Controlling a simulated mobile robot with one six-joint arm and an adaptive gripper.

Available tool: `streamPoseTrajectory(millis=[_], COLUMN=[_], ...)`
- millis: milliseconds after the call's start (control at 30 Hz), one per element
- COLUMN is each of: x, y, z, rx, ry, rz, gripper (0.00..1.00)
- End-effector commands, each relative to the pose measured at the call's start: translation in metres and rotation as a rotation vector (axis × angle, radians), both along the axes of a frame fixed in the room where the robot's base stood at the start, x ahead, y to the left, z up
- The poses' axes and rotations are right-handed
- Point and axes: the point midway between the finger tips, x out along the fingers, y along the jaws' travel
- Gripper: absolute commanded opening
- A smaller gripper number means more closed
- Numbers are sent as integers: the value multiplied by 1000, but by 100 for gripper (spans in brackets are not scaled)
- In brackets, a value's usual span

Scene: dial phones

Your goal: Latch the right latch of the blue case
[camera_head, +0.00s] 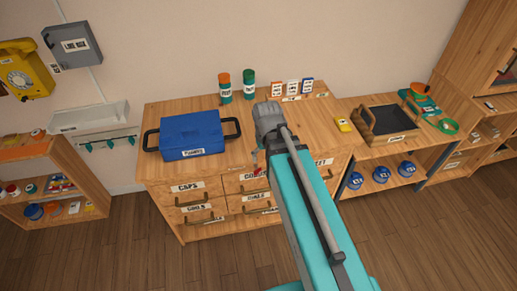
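The blue case (192,134) stands on the left part of the wooden drawer cabinet's top. It looks closed, with a dark handle on each side and a white label on its front. Its latches are too small to make out, so I cannot tell how the right one stands. My teal and grey arm rises in front of the cabinet, to the right of the case. A small grey and red part (257,163) at the arm's left edge may belong to my gripper. The fingers cannot be made out, and nothing of the arm appears to touch the case.
The cabinet top (165,108) has some bare wood around the case. An orange-capped bottle (224,88) and a green-capped bottle (249,84) stand behind. Small boxes (292,88) stand at the back right. A wooden tray (388,122) sits on the right bench. A shelf (70,165) stands left.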

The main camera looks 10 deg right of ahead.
Motion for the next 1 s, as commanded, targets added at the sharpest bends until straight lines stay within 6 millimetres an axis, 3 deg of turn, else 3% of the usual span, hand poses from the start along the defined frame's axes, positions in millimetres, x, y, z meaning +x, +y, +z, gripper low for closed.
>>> streamPoseTrajectory(millis=[300, 1000], x=[-24, -26], y=[-10, -11], z=[-9, -10], rx=[0, 0], ry=[0, 0], rz=[-134, -153], gripper=[94, 94])
